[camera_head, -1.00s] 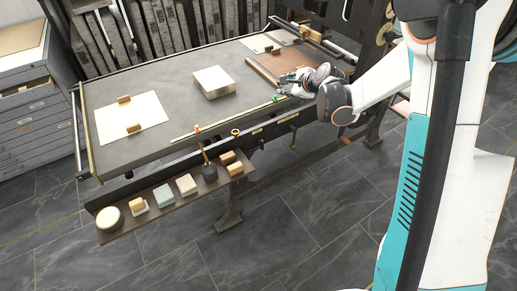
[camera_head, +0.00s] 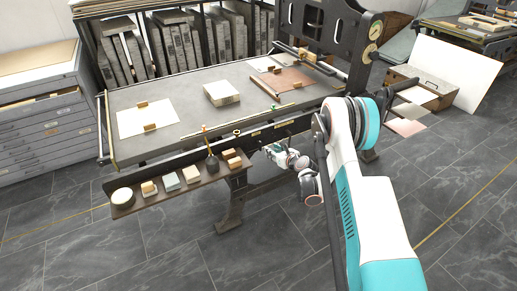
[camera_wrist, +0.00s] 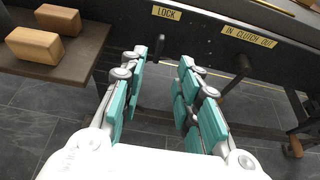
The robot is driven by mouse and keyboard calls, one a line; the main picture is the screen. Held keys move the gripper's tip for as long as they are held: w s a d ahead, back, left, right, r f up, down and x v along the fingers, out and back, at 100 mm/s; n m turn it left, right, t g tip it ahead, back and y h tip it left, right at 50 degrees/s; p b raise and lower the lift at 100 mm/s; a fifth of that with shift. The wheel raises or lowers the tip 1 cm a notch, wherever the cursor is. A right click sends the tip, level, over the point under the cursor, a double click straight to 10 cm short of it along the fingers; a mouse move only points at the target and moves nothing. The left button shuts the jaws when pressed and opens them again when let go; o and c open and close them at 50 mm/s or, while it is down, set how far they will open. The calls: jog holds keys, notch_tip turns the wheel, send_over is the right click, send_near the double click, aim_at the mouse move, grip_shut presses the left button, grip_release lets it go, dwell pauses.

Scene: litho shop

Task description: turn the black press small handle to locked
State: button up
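The black press (camera_head: 225,135) has a front rail with a yellow LOCK label (camera_wrist: 166,13). A small black handle (camera_wrist: 159,46) hangs below that label in the wrist view, near the gap between my fingertips. My gripper (camera_wrist: 164,60) is open, with its teal-padded fingers apart and nothing held. In the head view my gripper (camera_head: 283,155) is low in front of the rail, below the bed. I cannot tell whether a finger touches the handle. The handle is too small to make out in the head view.
A second dark lever (camera_wrist: 240,66) hangs under the IN CLUTCH OUT label (camera_wrist: 248,37) to the right. A shelf (camera_wrist: 88,48) with wooden blocks juts out on the left. A press leg (camera_head: 230,205) stands below. The floor in front is clear.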

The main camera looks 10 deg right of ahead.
aim_at(261, 144)
jog(key=b+x, duration=0.4)
jog(key=x, duration=0.9)
jog(key=shift+w+f, duration=0.2)
grip_shut()
